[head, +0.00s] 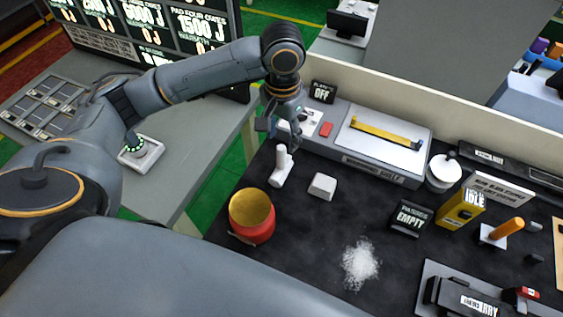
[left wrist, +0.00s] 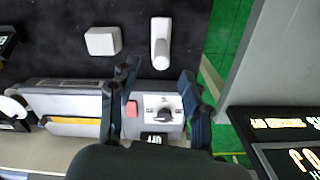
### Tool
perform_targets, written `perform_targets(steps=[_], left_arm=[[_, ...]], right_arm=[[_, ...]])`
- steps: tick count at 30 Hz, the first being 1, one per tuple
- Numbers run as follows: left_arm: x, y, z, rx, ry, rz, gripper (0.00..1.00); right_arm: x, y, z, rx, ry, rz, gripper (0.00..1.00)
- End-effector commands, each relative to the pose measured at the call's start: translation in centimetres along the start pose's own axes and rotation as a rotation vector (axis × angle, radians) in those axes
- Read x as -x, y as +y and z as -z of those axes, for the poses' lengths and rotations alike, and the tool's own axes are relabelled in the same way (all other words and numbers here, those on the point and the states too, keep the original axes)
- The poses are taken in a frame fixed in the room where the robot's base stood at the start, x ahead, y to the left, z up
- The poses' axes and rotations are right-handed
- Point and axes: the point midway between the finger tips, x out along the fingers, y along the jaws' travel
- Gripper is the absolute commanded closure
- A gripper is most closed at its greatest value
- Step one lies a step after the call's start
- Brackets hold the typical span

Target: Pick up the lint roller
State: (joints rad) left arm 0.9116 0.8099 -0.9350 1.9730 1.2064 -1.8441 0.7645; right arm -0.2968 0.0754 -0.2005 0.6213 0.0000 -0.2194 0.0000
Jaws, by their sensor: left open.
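The white piece that looks like the lint roller (head: 283,167) stands or lies on the black mat near its left edge; I cannot tell its exact pose. In the left wrist view the white roller (left wrist: 160,43) appears as a long narrow shape with a wider end, just beyond the fingertips. My left gripper (head: 281,127) is open and empty, above and behind the roller, in front of the grey machine. In the left wrist view its fingers (left wrist: 160,79) are spread apart, with the roller lying roughly in line with the gap and not between them.
A white block (head: 322,186) sits right of the roller, and a red pot with a yellow inside (head: 252,215) stands in front. The grey machine (head: 376,143) is behind. White powder (head: 360,264) lies on the mat (head: 305,245). A white canister (head: 443,172) stands to the right.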

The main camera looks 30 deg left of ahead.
Motion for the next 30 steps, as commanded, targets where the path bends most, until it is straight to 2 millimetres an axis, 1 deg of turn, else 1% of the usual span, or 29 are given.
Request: perform_targets(steps=[1, 3, 7, 11, 14, 18, 21, 24, 30], left_arm=[[-1.0, -0.1, -0.1, 0.002, -0.004, 0.001, 0.52], [-2.3, -0.1, -0.1, 0.001, -0.004, 0.001, 0.52], [-3.9, -0.1, 0.0, 0.001, 0.000, 0.001, 0.52], [-4.7, -0.1, 0.0, 0.001, -0.001, 0.001, 0.52], [-5.5, -0.1, -0.2, 0.001, -0.002, 0.002, 0.52], [-7.7, -0.2, -0.4, 0.001, -0.003, 0.001, 0.52], [-9.1, -0.2, -0.3, 0.001, -0.001, 0.001, 0.52], [-9.7, -0.2, -0.3, 0.000, 0.001, 0.001, 0.52], [-9.8, -0.2, -0.2, -0.001, 0.002, 0.001, 0.52]], right_arm=[[0.3, 0.2, -0.8, 0.002, -0.012, -0.003, 0.63], [0.4, 0.5, -1.6, 0.003, -0.025, -0.005, 0.63], [0.6, 0.8, -2.1, 0.005, -0.033, -0.009, 0.63], [0.7, 0.9, -1.5, 0.005, -0.024, -0.010, 0.63], [1.2, 0.9, -0.3, 0.004, -0.007, -0.011, 0.63], [2.1, 0.6, 0.8, 0.002, 0.009, -0.007, 0.63], [2.1, 0.2, 0.8, 0.000, 0.009, -0.002, 0.63], [2.2, -0.2, 0.5, -0.002, 0.005, 0.003, 0.63], [2.2, -0.3, -0.1, -0.002, -0.005, 0.004, 0.63]])
